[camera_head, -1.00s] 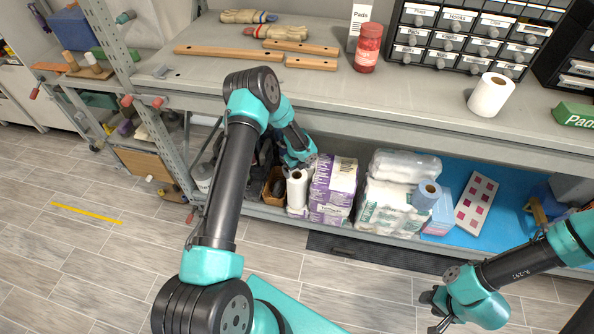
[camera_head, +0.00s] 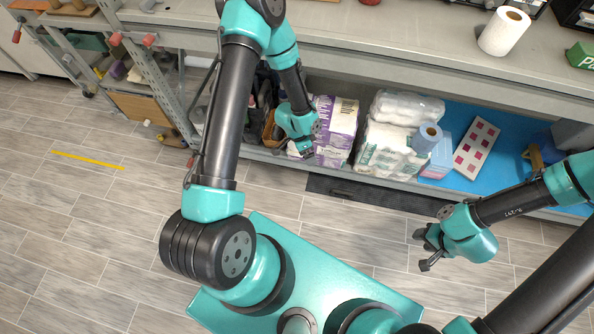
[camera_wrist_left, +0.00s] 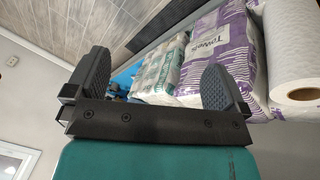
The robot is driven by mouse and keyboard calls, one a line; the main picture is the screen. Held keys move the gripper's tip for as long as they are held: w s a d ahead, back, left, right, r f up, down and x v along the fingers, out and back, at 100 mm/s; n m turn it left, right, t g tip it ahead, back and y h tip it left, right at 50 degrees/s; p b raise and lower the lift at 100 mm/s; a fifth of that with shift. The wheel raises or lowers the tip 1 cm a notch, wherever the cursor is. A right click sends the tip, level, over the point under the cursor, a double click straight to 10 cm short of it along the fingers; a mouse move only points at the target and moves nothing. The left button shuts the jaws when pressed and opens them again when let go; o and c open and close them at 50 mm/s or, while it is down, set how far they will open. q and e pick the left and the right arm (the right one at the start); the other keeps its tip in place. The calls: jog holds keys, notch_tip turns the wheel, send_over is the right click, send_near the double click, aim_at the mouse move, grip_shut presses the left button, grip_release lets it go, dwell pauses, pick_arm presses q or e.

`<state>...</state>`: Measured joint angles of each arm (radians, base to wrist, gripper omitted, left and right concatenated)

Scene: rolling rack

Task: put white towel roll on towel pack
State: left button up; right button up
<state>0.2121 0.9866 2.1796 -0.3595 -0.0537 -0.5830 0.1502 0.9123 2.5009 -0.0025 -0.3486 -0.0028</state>
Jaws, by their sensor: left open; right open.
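A white towel roll (camera_wrist_left: 292,45) stands at the right of the left wrist view, outside the jaws. In the head view it is largely hidden behind my left gripper (camera_head: 302,148). A purple-and-white towel pack (camera_head: 335,130) stands on the lower shelf beside it and also shows in the left wrist view (camera_wrist_left: 225,35). A white-and-green pack (camera_head: 383,150) stands right of that. My left gripper is open and empty in front of the lower shelf, its fingers apart in the wrist view (camera_wrist_left: 152,85). My right gripper (camera_head: 422,249) is open and empty over the floor.
A second white roll (camera_head: 503,32) stands on the upper worktop (camera_head: 400,40). A blue roll (camera_head: 428,136) sits by the white-and-green pack. The rack's metal uprights (camera_head: 150,70) stand left of my left arm.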

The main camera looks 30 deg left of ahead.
pick_arm(q)
jog(key=s+d+r+n, duration=0.1)
jog(key=s+r+n, duration=0.1)
jog(key=s+n, duration=0.3)
jog(key=s+d+r+n, duration=0.1)
jog(key=s+r+n, duration=0.1)
jog(key=s+n, duration=0.3)
jog(key=shift+s+d+r, duration=0.3)
jog(key=shift+s, duration=0.5)
